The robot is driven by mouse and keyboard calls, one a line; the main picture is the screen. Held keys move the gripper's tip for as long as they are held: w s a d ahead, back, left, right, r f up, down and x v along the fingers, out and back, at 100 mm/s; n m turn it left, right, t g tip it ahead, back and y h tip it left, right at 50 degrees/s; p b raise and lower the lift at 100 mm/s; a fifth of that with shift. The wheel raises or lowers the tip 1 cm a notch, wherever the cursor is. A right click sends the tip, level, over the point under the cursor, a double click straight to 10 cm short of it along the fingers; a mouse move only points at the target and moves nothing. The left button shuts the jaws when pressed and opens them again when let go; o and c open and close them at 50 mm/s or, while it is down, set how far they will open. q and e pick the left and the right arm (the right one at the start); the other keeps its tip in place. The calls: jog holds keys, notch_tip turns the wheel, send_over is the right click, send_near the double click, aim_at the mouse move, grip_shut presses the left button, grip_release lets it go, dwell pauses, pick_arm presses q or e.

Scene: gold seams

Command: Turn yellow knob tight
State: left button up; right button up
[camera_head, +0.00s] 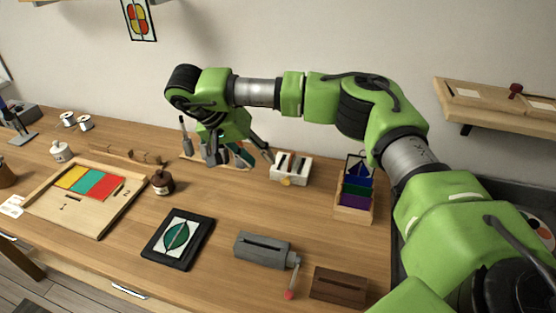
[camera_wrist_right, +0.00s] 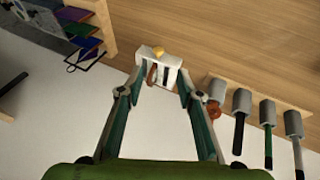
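The yellow knob (camera_head: 286,182) is on the front of a small white block (camera_head: 303,172) with dark slots, standing toward the back of the bench. The knob also shows in the right wrist view (camera_wrist_right: 158,50), at the far end of the white block (camera_wrist_right: 146,53). My right gripper (camera_head: 241,158) is open and empty, left of the white block in the head view. In the right wrist view its two fingers (camera_wrist_right: 160,84) are spread, with the block beyond and between their tips. No contact with the knob shows. My left gripper is not in view.
A wooden rack of coloured glass (camera_head: 353,214) stands right of the block. A grey box with a red-knobbed crank (camera_head: 262,250) is in front. Bare bench lies between.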

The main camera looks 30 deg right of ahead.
jog(key=p, duration=0.1)
send_near(285, 181)
jog(key=f, duration=0.1)
jog(key=p+x, duration=0.1)
jog(key=x, duration=0.6)
jog(key=shift+d+r, duration=0.1)
jog(key=shift+d+f, duration=0.2)
jog(key=shift+f, duration=0.1)
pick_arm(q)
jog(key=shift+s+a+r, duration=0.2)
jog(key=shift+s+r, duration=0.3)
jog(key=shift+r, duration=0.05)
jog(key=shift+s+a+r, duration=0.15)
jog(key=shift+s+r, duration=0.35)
pick_arm(e)
grip_shut()
